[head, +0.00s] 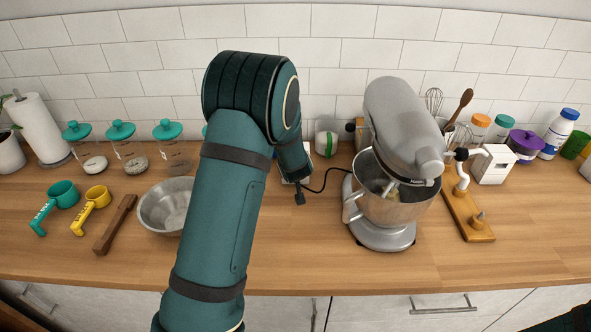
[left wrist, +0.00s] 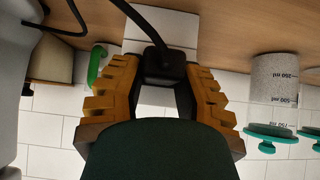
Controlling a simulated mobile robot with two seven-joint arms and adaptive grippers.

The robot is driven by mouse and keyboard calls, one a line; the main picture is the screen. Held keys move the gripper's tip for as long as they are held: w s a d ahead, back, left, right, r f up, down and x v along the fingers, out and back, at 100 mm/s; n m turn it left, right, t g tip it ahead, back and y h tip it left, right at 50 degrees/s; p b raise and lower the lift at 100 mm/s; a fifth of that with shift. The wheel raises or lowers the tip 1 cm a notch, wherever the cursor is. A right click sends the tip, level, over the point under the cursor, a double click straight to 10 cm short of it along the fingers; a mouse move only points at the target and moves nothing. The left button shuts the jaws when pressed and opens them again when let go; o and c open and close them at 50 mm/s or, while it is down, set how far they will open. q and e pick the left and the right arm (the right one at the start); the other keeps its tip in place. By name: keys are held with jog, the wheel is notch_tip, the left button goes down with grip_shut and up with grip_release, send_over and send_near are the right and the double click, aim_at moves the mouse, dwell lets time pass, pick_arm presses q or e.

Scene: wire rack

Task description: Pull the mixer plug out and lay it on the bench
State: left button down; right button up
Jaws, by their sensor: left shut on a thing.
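The grey stand mixer (head: 403,130) stands upright on the wooden bench (head: 330,265), and its black cord (head: 328,183) runs left toward my left gripper. In the left wrist view, my left gripper (left wrist: 163,78) has its orange-brown fingers on both sides of the black mixer plug (left wrist: 163,62) and is shut on it. The cord leaves the plug toward the top of that view. A white surface shows behind the plug; I cannot tell whether the plug touches it. In the head view, my arm hides most of the gripper. My right gripper is not in view.
A metal bowl (head: 166,206) sits left of my arm, with a wooden bar (head: 115,224) and two measuring cups beyond it. Jars with teal lids (head: 121,131) line the wall. A wooden stand (head: 467,215) is right of the mixer. The front bench strip is clear.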

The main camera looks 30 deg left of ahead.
pick_arm(q)
jog(key=shift+s+d+f, duration=0.1)
jog(key=shift+s+f, duration=0.05)
jog(key=shift+s, duration=0.05)
dwell(0.5)
jog(key=shift+s+d, duration=0.45)
jog(key=shift+s, duration=0.25)
dwell(0.8)
jog(key=shift+s+d, duration=0.35)
jog(key=shift+s, duration=0.25)
jog(key=shift+s+d, duration=0.35)
jog(key=shift+s, duration=0.25)
jog(key=shift+s+d, duration=0.4)
jog(key=shift+s, duration=0.25)
jog(key=shift+s+d, duration=0.4)
jog(key=shift+s, duration=0.25)
